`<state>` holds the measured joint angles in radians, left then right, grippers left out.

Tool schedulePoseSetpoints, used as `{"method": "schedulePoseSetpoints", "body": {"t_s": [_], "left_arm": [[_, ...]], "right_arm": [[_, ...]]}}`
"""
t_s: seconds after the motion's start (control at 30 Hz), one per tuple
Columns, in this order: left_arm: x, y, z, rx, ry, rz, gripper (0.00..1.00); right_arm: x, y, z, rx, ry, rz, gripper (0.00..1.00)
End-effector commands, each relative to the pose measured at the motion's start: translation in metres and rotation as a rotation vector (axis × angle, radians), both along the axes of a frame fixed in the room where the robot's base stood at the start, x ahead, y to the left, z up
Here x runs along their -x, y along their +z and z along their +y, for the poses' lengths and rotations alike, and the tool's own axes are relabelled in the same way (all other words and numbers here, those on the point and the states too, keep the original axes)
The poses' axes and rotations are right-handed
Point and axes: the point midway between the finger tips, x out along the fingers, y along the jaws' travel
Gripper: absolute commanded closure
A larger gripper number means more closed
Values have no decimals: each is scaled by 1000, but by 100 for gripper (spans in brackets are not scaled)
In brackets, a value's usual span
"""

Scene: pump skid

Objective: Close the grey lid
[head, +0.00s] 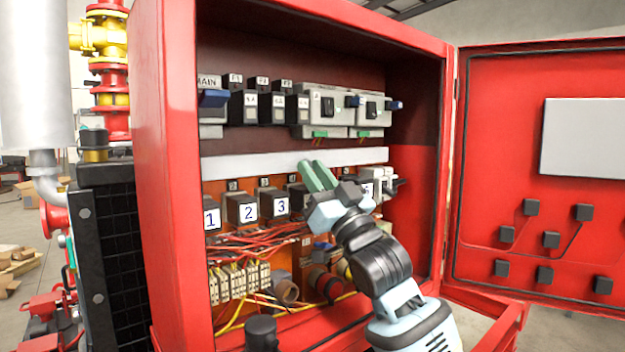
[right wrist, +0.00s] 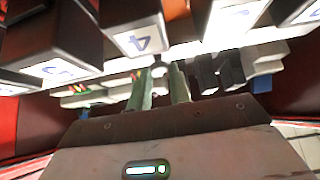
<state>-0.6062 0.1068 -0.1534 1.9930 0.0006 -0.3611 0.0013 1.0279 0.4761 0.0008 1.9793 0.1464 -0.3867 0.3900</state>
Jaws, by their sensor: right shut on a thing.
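I cannot make out for certain which thing is the grey lid. A pale grey strip (head: 240,164) runs across the inside of the red cabinet, between two rows of devices. My right gripper (head: 318,176) reaches into the cabinet with its green fingers just in front of this strip, above the lower row. In the right wrist view its fingers (right wrist: 160,92) are close together around a small pale thing (right wrist: 158,71), near the block marked 4 (right wrist: 142,40). What this small thing belongs to is hidden by the fingers. My left gripper is not in view.
The red cabinet's door (head: 500,100) stands open at the right. Breakers (head: 340,112) fill the upper row; numbered blocks (head: 242,208) fill the lower one. Red wires (head: 255,245) and terminals (head: 240,283) lie below. The cabinet's left wall (head: 165,180) is close.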

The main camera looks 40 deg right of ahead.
Motion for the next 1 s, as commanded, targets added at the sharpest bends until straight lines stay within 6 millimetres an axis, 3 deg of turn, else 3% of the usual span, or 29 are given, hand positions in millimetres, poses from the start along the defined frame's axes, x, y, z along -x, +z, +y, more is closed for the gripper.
{"method": "schedulePoseSetpoints", "body": {"t_s": [0.6,0.63,0.77,1.0], "left_arm": [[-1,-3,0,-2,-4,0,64],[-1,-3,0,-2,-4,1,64],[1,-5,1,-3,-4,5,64],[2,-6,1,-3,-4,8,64]], "right_arm": [[-2,-1,0,-4,1,-42,100],[-2,-1,0,-4,1,-42,78],[-2,-1,0,-4,1,-42,61],[-2,-1,0,-4,1,-41,61]]}}
